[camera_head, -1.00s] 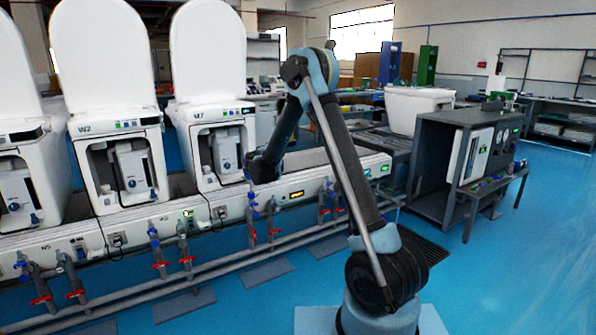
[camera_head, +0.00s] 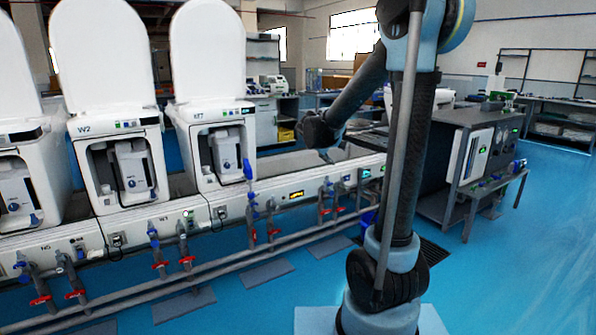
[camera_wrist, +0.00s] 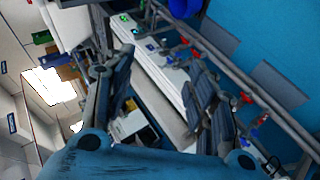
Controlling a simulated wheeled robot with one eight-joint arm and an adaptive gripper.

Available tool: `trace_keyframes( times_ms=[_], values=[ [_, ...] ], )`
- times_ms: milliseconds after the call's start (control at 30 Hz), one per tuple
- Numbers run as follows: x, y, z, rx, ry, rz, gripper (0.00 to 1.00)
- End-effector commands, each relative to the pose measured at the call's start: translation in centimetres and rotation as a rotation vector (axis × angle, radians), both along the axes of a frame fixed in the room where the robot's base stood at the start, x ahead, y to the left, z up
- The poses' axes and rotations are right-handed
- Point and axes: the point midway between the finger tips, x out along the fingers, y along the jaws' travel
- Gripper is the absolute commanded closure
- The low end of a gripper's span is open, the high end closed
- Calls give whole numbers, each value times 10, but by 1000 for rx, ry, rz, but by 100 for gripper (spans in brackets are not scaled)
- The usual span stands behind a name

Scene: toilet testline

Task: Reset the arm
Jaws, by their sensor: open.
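My arm (camera_head: 405,150) rises from its base at the lower right of the head view, bends at the top and reaches down to the left. My gripper (camera_head: 325,154) hangs over the bench beside the right-hand toilet and is small and dark there. In the wrist view my gripper (camera_wrist: 162,95) shows two dark fingers spread apart, with nothing between them. It touches nothing that I can see.
White toilets with raised lids (camera_head: 208,110) stand in a row at the left. Pipes with red and blue valves (camera_head: 254,215) run along the bench front. A grey cabinet (camera_head: 455,165) stands behind my arm at the right. Blue floor (camera_head: 540,260) is clear at the right.

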Motion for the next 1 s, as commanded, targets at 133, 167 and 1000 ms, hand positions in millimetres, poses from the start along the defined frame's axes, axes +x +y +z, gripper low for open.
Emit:
trace_keyframes(
  times_ms=[133, 167, 1000],
  values=[
    [-47, -27, -4, 77, 47, -67, 49],
    [-56, -31, -5, 94, 57, -80, 49],
    [-314, -75, -84, 552, 314, -399, 49]
  ],
)
